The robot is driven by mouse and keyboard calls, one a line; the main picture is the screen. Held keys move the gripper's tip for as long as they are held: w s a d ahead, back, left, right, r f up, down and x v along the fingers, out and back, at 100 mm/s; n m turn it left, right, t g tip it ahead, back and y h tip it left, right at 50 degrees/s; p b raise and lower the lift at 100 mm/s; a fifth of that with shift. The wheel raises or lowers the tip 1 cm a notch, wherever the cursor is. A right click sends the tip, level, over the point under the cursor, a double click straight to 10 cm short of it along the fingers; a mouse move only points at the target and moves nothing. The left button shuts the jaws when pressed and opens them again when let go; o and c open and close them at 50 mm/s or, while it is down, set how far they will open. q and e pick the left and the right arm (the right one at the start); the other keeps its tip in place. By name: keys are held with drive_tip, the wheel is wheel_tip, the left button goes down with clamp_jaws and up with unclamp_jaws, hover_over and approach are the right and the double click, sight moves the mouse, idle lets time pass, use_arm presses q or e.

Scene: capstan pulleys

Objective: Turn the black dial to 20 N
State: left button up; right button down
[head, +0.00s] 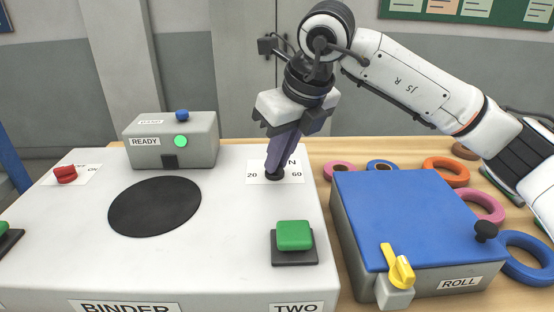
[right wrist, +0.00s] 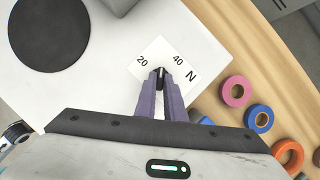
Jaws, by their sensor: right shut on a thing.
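The black dial (head: 275,177) stands on a white label plate (head: 293,178) on the white machine top. In the right wrist view "20", "40" and "N" show around the dial (right wrist: 161,72). My right gripper (head: 276,170) comes down from above and is shut on the dial, its purple fingers on either side (right wrist: 160,84). The fingers hide much of the dial, so I cannot tell which number it points to. My left gripper is not in view.
A green button (head: 294,235) stands in front of the dial. A grey box (head: 205,140) marked READY is behind left, a black disc (head: 155,206) left. A blue-topped box (head: 410,215) with a yellow lever (head: 400,270) and several tape rings (head: 445,171) are right.

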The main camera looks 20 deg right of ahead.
drive_tip(key=n, duration=0.2)
drive_tip(key=n+y+p, duration=0.1)
drive_tip(key=n+g+p, duration=0.1)
drive_tip(key=n, duration=0.1)
drive_tip(key=shift+w+d+r+n+y, duration=0.15)
drive_tip(key=shift+d+n+y, duration=0.15)
drive_tip(key=shift+y, duration=0.1)
drive_tip(key=n+g+p, duration=0.1)
drive_tip(key=n+p, duration=0.1)
drive_tip(key=n, duration=0.1)
drive_tip(key=shift+w+y, duration=0.15)
drive_tip(key=shift+y, duration=0.25)
drive_tip(key=shift+n+g+p, duration=0.3)
drive_tip(key=shift+n, duration=0.2)
drive_tip(key=shift+w+n, duration=0.1)
drive_tip(key=shift+n, duration=0.3)
drive_tip(key=c, duration=1.8)
unclamp_jaws()
drive_tip(key=shift+c, duration=0.2)
